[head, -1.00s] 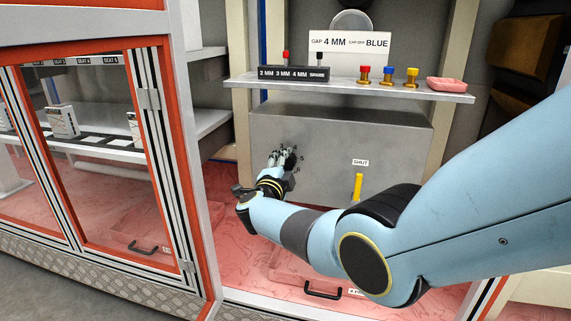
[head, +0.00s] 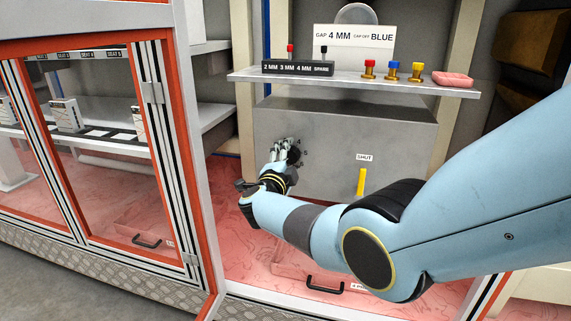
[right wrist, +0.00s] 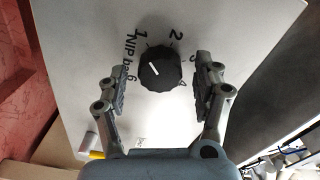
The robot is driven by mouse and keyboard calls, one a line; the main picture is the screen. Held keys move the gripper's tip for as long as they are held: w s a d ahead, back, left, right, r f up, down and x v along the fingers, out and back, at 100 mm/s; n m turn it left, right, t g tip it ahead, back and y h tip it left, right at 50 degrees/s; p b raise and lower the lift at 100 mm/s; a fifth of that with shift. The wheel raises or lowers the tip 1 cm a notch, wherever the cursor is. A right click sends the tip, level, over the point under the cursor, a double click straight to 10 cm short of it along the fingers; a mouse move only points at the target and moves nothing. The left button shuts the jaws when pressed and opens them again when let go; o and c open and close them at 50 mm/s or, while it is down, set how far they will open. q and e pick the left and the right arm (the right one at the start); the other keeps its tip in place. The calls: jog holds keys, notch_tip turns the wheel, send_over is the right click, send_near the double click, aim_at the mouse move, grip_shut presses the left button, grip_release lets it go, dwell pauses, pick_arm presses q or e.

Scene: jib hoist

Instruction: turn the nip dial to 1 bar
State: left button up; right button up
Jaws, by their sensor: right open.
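The nip dial (right wrist: 160,70) is a round black knob with a white mark on its left half, slanting up and left. My right gripper (right wrist: 162,84) is open, with one finger on each side of the knob and a gap to both. In the head view my right gripper (head: 285,153) is in front of the grey panel (head: 330,130) and hides part of the dial. My left gripper is out of view.
A shelf (head: 350,84) above the panel carries a black gap block (head: 297,68), several capped brass pieces and a pink dish (head: 453,79). A yellow lever (head: 361,181) under a SHUT label is right of the dial. An orange-framed door (head: 185,160) stands at left.

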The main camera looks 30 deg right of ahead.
jog(key=v, duration=1.2)
